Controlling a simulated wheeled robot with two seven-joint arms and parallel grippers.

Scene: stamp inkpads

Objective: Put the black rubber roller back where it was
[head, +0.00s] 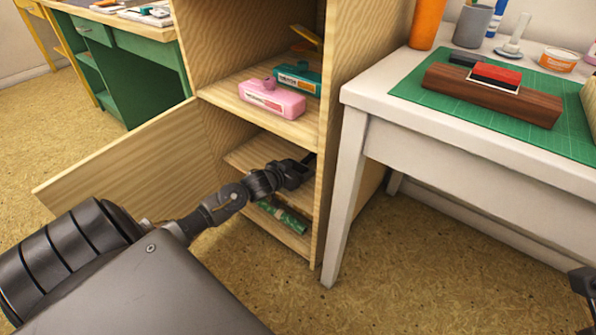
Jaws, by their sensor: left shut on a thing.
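My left gripper (299,172) reaches into the open wooden cabinet (325,120), at its lower compartment. It is shut on a small dark thing, mostly hidden by the gripper and the cabinet's right side. This fits the black rubber roller, but its shape cannot be made out. I cannot tell whether it touches a shelf. Part of my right gripper (583,285) shows at the right edge; its fingers cannot be read.
The cabinet door (120,165) stands open at left. A pink dispenser (272,97) and a teal one (299,77) lie on the upper shelf. A green patterned thing (285,214) lies low inside. A white table (460,140) with a green mat (420,95) stands close at right.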

